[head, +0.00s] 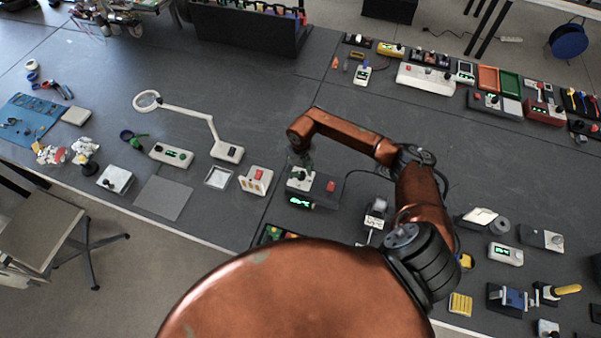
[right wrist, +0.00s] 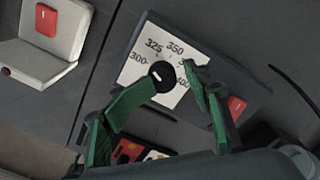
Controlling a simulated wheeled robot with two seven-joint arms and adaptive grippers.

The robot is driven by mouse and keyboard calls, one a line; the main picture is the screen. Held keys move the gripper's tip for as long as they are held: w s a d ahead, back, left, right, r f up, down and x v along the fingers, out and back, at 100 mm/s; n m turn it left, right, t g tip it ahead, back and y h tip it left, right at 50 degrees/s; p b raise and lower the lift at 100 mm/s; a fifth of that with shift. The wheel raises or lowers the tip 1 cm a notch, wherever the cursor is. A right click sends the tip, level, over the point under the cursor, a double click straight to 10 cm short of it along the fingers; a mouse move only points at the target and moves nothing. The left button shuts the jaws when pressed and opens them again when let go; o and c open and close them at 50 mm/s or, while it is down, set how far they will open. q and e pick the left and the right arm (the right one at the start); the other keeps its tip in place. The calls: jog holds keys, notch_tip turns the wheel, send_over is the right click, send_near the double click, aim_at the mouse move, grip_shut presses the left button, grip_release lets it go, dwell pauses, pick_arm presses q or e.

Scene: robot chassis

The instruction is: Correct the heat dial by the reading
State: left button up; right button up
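The heat dial is a black round knob (right wrist: 161,77) with a short white mark, on a white scale plate. The scale reads 300, 325 and 350, with higher figures partly hidden by a finger. The knob's mark appears to point up-left in the right wrist view; its exact setting is unclear. In the head view the dial unit (head: 318,187) is dark, with a lit green display (head: 301,201) too small to read. My right gripper (head: 304,161) is over the dial. Its green fingers (right wrist: 172,79) are apart, with the knob between the tips; contact cannot be told. My left gripper is out of view.
A red button (right wrist: 236,106) sits beside the scale on the same unit. A small framed pad (head: 218,177) lies farther left. The table behind the dial is largely clear.

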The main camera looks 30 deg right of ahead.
aim_at(301, 174)
jog(key=shift+d, duration=0.1)
notch_tip(301, 174, up, 12)
dwell(0.5)
